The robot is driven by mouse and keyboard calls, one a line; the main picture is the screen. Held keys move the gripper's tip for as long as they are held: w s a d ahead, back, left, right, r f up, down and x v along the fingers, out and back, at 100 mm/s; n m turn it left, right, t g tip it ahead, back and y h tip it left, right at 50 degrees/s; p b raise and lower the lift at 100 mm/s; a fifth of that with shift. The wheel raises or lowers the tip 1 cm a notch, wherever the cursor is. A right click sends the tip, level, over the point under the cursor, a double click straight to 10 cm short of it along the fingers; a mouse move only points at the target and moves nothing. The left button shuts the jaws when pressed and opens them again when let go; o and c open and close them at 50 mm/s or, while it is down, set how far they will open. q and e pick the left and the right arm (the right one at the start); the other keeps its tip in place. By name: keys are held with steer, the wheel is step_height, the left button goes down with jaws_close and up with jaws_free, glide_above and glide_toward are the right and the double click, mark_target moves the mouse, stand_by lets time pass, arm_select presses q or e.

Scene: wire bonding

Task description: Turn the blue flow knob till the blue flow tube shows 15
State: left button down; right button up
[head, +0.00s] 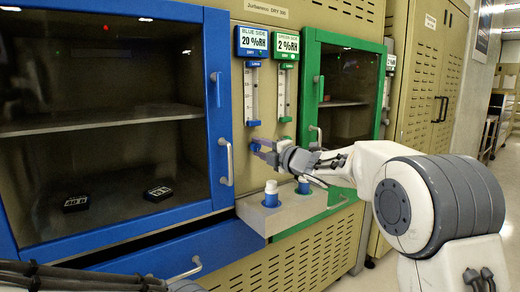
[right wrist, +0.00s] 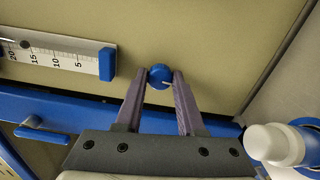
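The blue flow knob (right wrist: 160,76) is a small round knob with a white mark, on the beige panel. My right gripper (right wrist: 160,72) has one finger on each side of it, and the knob fills the gap between the fingertips. In the head view this gripper (head: 260,149) is at the panel just below the blue flow tube (head: 252,95), and its fingers mostly hide the knob. In the right wrist view the blue flow tube (right wrist: 60,55) lies sideways with marks 5 to 20; I cannot read the float surely. My left gripper is out of view.
A blue-framed cabinet (head: 218,120) stands left and a green-framed one (head: 312,85) right. The green flow tube (head: 281,95) is beside the blue one.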

steer(key=o, duration=0.4)
steer(key=v, duration=1)
steer(key=shift+s+d, duration=0.2)
